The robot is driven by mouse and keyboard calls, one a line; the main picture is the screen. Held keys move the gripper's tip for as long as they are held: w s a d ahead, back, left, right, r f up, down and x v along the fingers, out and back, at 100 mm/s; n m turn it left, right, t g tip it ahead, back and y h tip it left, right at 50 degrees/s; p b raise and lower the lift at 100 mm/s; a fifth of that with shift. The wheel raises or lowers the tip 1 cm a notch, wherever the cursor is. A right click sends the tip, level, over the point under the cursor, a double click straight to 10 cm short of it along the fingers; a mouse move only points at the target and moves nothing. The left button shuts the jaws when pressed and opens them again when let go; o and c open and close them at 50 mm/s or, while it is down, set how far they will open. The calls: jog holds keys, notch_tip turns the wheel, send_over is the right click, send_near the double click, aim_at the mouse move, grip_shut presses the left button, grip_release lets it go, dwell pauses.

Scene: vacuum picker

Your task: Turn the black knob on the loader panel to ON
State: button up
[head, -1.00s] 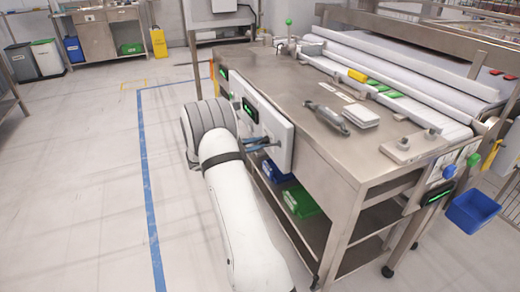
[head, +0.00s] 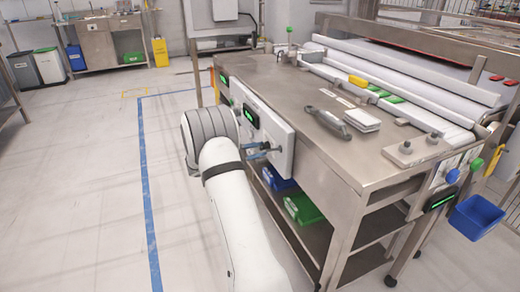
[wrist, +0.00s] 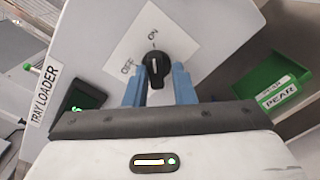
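The black knob (wrist: 156,68) sits on a white label plate on the tray loader panel, with OFF printed at its left and ON above it in the wrist view. The white line on the knob runs about upright and lines up with ON. My gripper (wrist: 160,84) has its two blue fingers one on each side of the knob, with gaps showing beside its grip. In the head view, my gripper (head: 265,151) is at the front of the white panel (head: 282,139); there the knob is too small to read.
The steel table (head: 270,85) carries a grey hand tool (head: 328,122) and a white stack (head: 361,119). A green bin (head: 302,208) and a blue bin (head: 278,179) sit on the shelf below. A green-lit display (wrist: 82,102) is left of the knob. The floor at left is clear.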

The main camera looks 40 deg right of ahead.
jog(key=o, duration=0.3)
jog(key=shift+r, duration=0.1)
jog(key=p+v, duration=0.1)
jog(key=v, duration=0.6)
jog(key=shift+w+a, duration=0.1)
jog(key=shift+a, duration=0.3)
